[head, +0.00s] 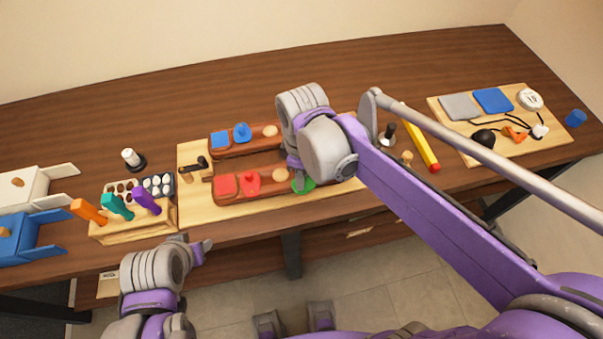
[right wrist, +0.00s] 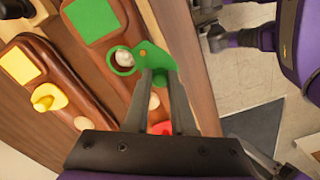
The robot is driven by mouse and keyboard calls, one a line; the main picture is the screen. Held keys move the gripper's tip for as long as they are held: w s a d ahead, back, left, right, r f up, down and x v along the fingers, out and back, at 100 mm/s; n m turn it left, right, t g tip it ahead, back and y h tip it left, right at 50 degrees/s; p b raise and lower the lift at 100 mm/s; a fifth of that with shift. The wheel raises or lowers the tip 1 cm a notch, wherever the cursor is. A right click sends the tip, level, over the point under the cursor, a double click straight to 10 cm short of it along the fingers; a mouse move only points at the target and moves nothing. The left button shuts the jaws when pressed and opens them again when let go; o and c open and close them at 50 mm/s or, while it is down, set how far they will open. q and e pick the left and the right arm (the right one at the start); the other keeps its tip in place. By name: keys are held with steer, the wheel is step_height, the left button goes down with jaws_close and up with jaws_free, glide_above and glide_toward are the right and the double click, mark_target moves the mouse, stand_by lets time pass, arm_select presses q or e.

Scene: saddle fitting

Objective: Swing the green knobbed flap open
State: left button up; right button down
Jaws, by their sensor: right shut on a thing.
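The green flap (right wrist: 152,58) shows in the right wrist view, turned on an orange pivot beside a green-ringed round recess (right wrist: 121,60). The recess is uncovered and a pale ball lies in it. My right gripper (right wrist: 158,78) is shut on the flap's green knob, which sits between the fingertips. In the head view the flap (head: 304,186) is a small green patch below my right gripper (head: 299,180), mostly hidden by it. My left gripper (head: 203,247) is at the table's front edge, away from the flap; its finger gap is unclear.
A front wooden block (head: 228,198) carries a red square and red flap; a rear block (head: 224,154) carries blue ones. The tool rack (head: 132,228) stands left, and a cable board (head: 506,148) lies right. My right arm hides part of the middle.

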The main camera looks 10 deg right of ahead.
stand_by(0.3)
steer(key=c, duration=0.8)
jaws_free()
steer(key=shift+o, duration=0.2)
step_height(320, 180, up, 11)
steer(key=shift+p, duration=0.4)
steer(key=shift+f, duration=0.1)
steer(key=s+d+f+m+t, duration=0.2)
steer(key=s+d+f+m, duration=0.3)
steer(key=f+m, duration=0.1)
steer(key=s+d+f+m+t, duration=0.3)
steer(key=f+m, duration=0.3)
steer(key=f, duration=0.2)
steer(key=shift+s+d+m, duration=0.3)
steer(key=shift+s+d, duration=0.55)
steer(key=shift+s, duration=0.05)
